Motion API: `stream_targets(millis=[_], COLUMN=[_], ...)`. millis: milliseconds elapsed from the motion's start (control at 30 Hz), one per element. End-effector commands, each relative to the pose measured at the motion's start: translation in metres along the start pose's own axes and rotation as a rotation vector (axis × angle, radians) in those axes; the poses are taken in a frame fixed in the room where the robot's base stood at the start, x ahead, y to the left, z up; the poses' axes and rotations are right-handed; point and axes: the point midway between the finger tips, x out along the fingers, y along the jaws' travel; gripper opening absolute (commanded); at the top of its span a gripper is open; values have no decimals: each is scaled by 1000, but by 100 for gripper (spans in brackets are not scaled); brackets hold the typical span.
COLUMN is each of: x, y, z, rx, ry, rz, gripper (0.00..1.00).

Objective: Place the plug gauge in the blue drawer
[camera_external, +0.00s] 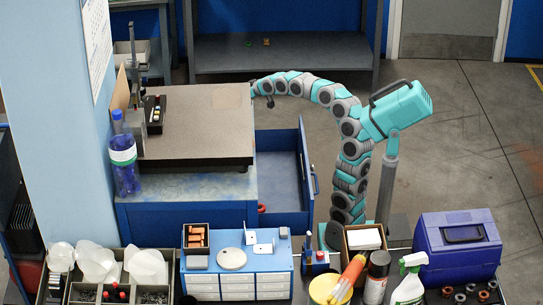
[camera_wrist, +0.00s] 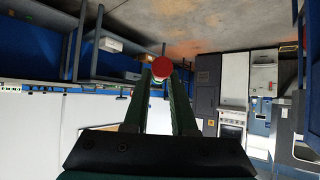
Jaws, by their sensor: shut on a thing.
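The plug gauge (camera_wrist: 162,67) shows in the wrist view as a round red end between the fingertips; the rest of it is hidden. My gripper (camera_wrist: 161,80) is shut on it. In the external view my gripper (camera_external: 264,95) is small and dark at the right edge of the stone plate, behind the drawer; the gauge cannot be made out there. The blue drawer (camera_external: 307,165) is pulled out to the right of the blue cabinet, its grey floor mostly bare. A small red thing shows at its near left corner.
The grey stone plate (camera_external: 205,115) tops the blue cabinet, with a dark rack (camera_external: 154,113) at its left. A blue bottle (camera_external: 124,160) stands in front. The near bench holds small drawers (camera_external: 237,287), a yellow tub (camera_external: 328,289) and a purple case (camera_external: 457,250). Floor right of the drawer is clear up to my arm.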

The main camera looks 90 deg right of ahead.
Motion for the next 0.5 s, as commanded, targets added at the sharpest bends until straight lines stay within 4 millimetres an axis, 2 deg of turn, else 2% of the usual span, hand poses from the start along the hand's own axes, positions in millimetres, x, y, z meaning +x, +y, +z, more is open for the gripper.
stream_targets(millis=[100,333,500], x=[0,-38,-80], y=[18,1,-13], z=[1,-18,-32], rx=[3,-35,-76], ry=[2,7,8], rz=[1,-52,-113], gripper=[0,0,0])
